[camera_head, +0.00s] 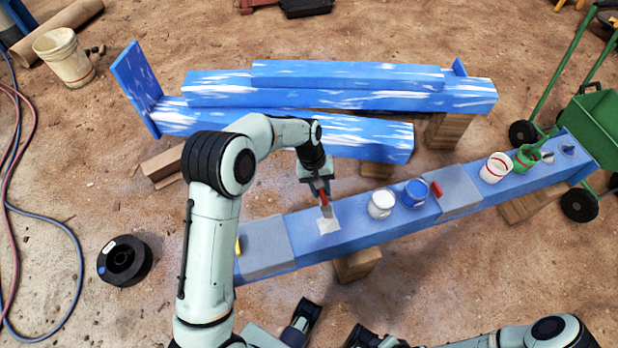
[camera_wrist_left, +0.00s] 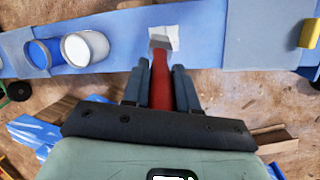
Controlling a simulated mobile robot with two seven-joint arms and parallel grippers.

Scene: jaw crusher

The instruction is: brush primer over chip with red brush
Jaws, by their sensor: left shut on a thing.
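My left gripper (camera_head: 319,186) is shut on the red brush (camera_head: 323,197), whose handle also shows between the fingers in the left wrist view (camera_wrist_left: 161,85). The brush points down, its tip over or at a pale square chip (camera_head: 328,226) on the blue beam (camera_head: 360,222). I cannot tell whether the bristles touch it. The chip also shows in the left wrist view (camera_wrist_left: 172,36). To its right on the beam stand a white-filled can (camera_head: 381,203) and a blue-filled can (camera_head: 415,192). My right gripper cannot be made out clearly at the bottom edge.
Grey cloth-like patches (camera_head: 264,246) cover parts of the beam. Blue-and-white beams (camera_head: 345,98) lie behind. A black spool (camera_head: 124,260) lies on the dirt at left.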

